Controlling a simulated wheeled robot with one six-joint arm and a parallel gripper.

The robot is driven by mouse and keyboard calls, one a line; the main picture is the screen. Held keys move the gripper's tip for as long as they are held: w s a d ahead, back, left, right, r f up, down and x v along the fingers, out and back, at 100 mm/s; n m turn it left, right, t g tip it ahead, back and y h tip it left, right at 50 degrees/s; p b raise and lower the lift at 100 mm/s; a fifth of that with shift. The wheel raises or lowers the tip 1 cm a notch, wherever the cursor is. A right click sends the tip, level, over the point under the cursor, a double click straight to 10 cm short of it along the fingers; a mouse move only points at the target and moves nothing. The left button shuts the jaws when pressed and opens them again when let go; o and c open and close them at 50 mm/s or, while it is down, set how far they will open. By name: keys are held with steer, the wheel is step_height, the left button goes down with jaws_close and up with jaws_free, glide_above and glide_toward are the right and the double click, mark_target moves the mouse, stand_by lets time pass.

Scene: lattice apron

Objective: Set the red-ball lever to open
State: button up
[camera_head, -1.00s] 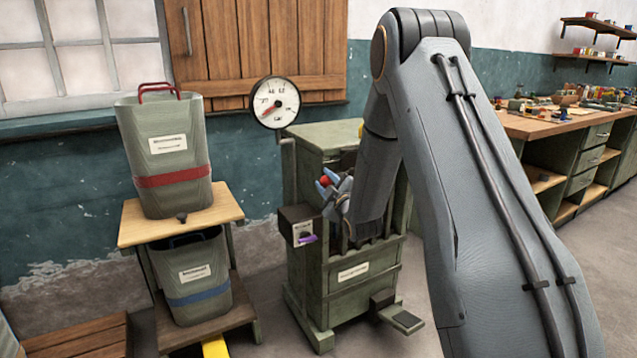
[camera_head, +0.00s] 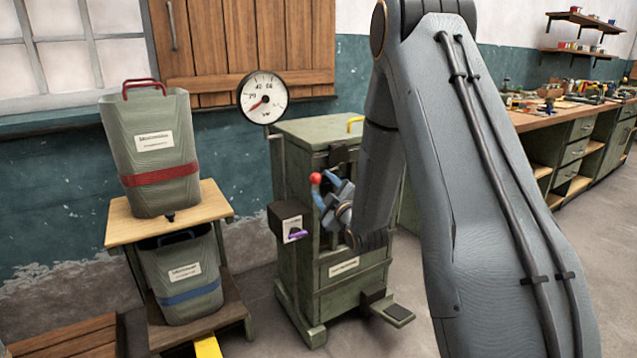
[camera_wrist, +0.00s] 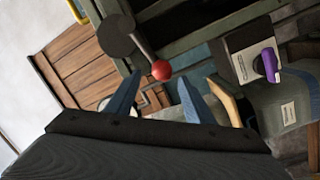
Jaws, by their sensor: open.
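The lever's red ball (camera_head: 316,178) shows at the front of the green cabinet (camera_head: 296,215), just left of my gripper (camera_head: 328,192). In the wrist view the red ball (camera_wrist: 161,70) sits on the end of a thin metal rod that comes from a dark round hub (camera_wrist: 117,36). My gripper (camera_wrist: 158,92) is open, its two blue fingers apart, with the ball ahead of the gap between the fingertips. I see no contact between fingers and ball. In the head view my arm hides part of the cabinet front.
A dark box with a purple handle (camera_head: 297,234) juts from the cabinet's left side; the handle also shows in the wrist view (camera_wrist: 266,65). A round gauge (camera_head: 262,98) stands above. A bin with a red band (camera_head: 160,178) stands on a stand at left. A pedal (camera_head: 398,313) sticks out low.

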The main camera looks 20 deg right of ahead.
steer(key=shift+s, duration=0.6)
steer(key=shift+c, duration=0.2)
